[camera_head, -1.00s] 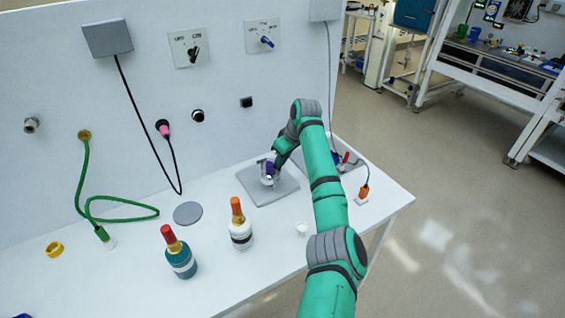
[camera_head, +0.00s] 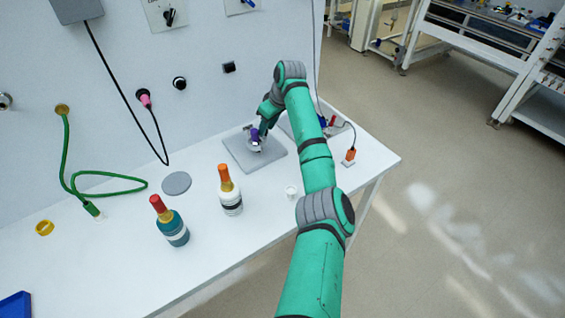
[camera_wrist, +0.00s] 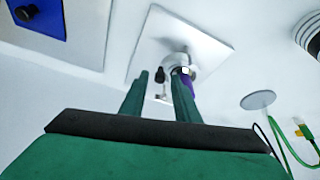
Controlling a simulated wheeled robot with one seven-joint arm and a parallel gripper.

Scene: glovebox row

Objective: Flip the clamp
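The clamp (camera_head: 254,141) is a small metal fixture with a purple handle on a grey plate (camera_head: 262,160), near the back wall. In the wrist view the purple handle (camera_wrist: 189,86) shows just right of my right-hand finger, partly hidden by it. A black-tipped part (camera_wrist: 160,75) of the clamp shows between the fingers. My gripper (camera_wrist: 160,74) is open, its two fingers apart and pointing at the clamp. In the head view my gripper (camera_head: 263,128) is at the clamp, mostly hidden by my wrist. I cannot tell whether a finger touches the handle.
Bottles with an orange cap (camera_head: 230,195) and a red cap (camera_head: 170,225) stand in front. A grey disc (camera_head: 176,183) and a green hose (camera_head: 110,188) lie left. An orange connector (camera_head: 349,157) is right.

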